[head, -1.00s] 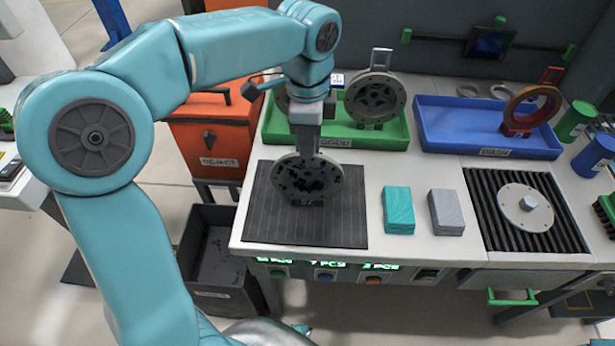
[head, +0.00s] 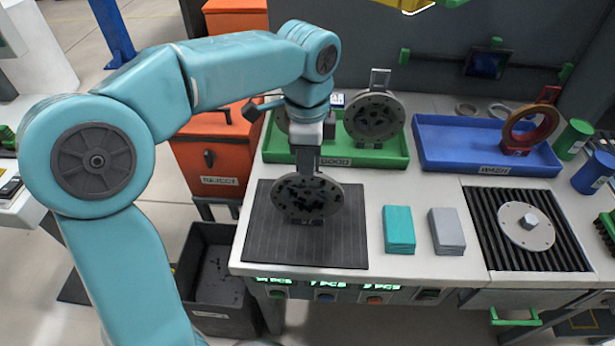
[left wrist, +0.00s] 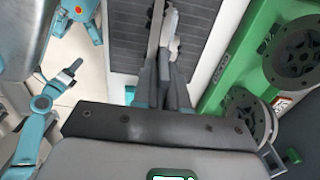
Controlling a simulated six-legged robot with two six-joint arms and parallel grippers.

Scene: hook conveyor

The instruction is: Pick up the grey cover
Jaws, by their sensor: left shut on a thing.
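The grey cover (head: 307,197) is a round disc with dark patches on its face. It stands upright over the black ribbed mat (head: 262,240), with a small dark foot at its lower edge. I cannot tell whether the foot touches the mat. My left gripper (head: 306,168) comes down from above and is shut on the cover's top. In the left wrist view the fingers (left wrist: 165,75) close on the cover (left wrist: 167,28), which shows nearly edge-on. The fingers hide the gripped part. My right gripper is not in view.
A green tray (head: 390,160) with other discs stands behind the mat; a blue tray (head: 440,166) holds a reddish ring (head: 533,125). Teal (head: 399,228) and grey (head: 446,230) blocks lie right of the mat. A round plate (head: 525,227) lies on a black ribbed area. A dark bin (head: 215,275) stands below left.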

